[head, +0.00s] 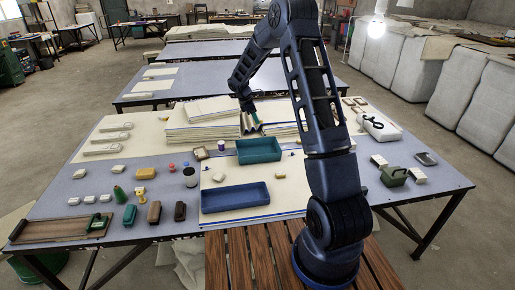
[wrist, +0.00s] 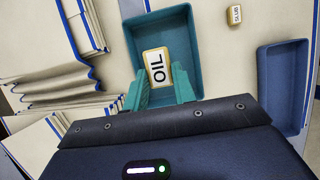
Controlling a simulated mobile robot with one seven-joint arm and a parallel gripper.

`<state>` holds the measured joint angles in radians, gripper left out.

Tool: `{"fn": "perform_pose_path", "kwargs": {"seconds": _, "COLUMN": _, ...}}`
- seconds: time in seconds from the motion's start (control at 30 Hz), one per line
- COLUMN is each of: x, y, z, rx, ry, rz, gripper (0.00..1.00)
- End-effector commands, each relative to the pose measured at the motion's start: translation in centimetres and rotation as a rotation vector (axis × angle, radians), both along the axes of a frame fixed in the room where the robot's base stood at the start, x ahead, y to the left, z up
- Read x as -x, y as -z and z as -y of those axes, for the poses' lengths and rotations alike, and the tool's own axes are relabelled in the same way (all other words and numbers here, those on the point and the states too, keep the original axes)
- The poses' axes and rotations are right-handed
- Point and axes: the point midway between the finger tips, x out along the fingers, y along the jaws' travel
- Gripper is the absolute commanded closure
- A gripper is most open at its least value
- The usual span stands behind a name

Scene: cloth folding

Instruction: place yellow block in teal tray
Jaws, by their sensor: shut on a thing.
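My gripper (wrist: 159,72) has teal fingers, shut on the yellow block (wrist: 157,62), which has a white top marked "OIL". The fingers flank the block on both sides in the wrist view. Behind the block, the inside of the teal tray (wrist: 184,20) fills the middle of that view. In the head view the teal tray (head: 258,151) sits on the pale mat, and my gripper (head: 255,121) shows past its far edge, in front of the cloth stacks. The held block cannot be made out in the head view. The tray looks empty there.
A blue tray (head: 235,198) lies nearer on the mat, with a small pale "SLUB" block (wrist: 234,15) between the trays. Stacks of folded cloth (head: 203,120) stand behind. Another yellowish block (head: 145,173), bottles and dark blocks sit at the left. A green container (head: 394,176) is at the right.

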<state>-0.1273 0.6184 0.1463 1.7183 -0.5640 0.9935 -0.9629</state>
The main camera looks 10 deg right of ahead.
Motion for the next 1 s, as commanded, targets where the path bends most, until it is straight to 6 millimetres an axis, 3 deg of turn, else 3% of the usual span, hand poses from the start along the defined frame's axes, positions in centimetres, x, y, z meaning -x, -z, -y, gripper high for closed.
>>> {"fn": "perform_pose_path", "kwargs": {"seconds": 0.7, "x": 0.0, "y": 14.0, "z": -0.2, "rx": 0.001, "ry": 0.0, "rz": -0.003, "gripper": 0.95}}
{"fn": "perform_pose_path", "kwargs": {"seconds": 1.0, "x": 0.0, "y": 16.0, "z": -0.2, "rx": 0.0, "ry": -0.001, "rz": -0.002, "gripper": 0.95}}
